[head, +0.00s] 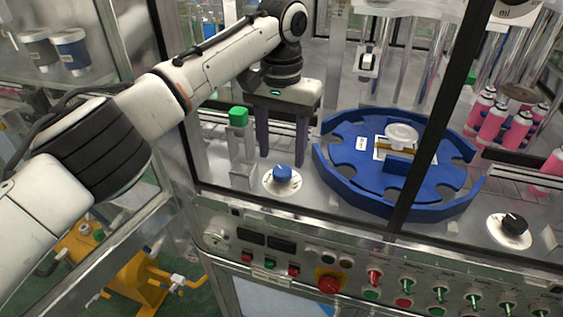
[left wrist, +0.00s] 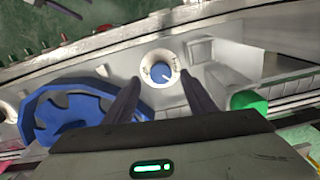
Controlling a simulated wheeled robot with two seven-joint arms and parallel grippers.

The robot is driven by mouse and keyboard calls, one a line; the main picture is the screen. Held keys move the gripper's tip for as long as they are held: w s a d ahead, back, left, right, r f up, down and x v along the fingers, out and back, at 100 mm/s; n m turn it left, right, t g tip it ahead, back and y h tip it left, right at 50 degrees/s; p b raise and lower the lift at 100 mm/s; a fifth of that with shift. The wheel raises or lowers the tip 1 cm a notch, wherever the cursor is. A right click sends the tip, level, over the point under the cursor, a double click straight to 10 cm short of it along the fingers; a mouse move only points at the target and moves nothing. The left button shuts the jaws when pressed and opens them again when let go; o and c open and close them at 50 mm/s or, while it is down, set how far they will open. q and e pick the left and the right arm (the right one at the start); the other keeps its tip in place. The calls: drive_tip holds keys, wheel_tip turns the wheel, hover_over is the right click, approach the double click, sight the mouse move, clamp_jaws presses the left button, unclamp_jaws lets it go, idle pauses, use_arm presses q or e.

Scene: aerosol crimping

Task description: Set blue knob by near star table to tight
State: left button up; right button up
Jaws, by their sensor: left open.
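The blue knob (head: 282,174) sits on a round white dial plate on the machine deck, left of the blue star table (head: 345,168). In the left wrist view the knob (left wrist: 160,72) lies between and beyond the two fingers, with marks on its dial. My left gripper (head: 283,160) is open and empty, pointing down, with its fingers behind and above the knob in the head view. In the left wrist view the open left gripper (left wrist: 160,95) straddles the line to the knob. I cannot tell the exact gap to it. My right gripper is not in view.
A green-topped block (head: 238,117) stands just left of the fingers. A black knob (head: 514,224) is at the right. Pink cans (head: 492,122) stand behind. A dark frame post (head: 432,130) crosses the star table, and a button panel (head: 330,265) runs along the front.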

sight(281, 169)
use_arm(q)
drive_tip(key=shift+w+f, duration=0.1)
drive_tip(key=shift+f, duration=2.25)
drive_tip(key=c, duration=1.1)
drive_tip(key=shift+o, duration=0.3)
drive_tip(key=shift+m, duration=0.4)
drive_tip(key=m, duration=0.3)
drive_tip(key=shift+m, duration=0.3)
drive_tip(key=m, duration=0.4)
drive_tip(key=shift+w+a+r+m, duration=0.1)
drive_tip(key=shift+m, duration=0.2)
drive_tip(key=m, duration=0.4)
drive_tip(key=shift+w, duration=0.1)
drive_tip(key=shift+w+m, duration=0.1)
drive_tip(key=shift+m, duration=2.4)
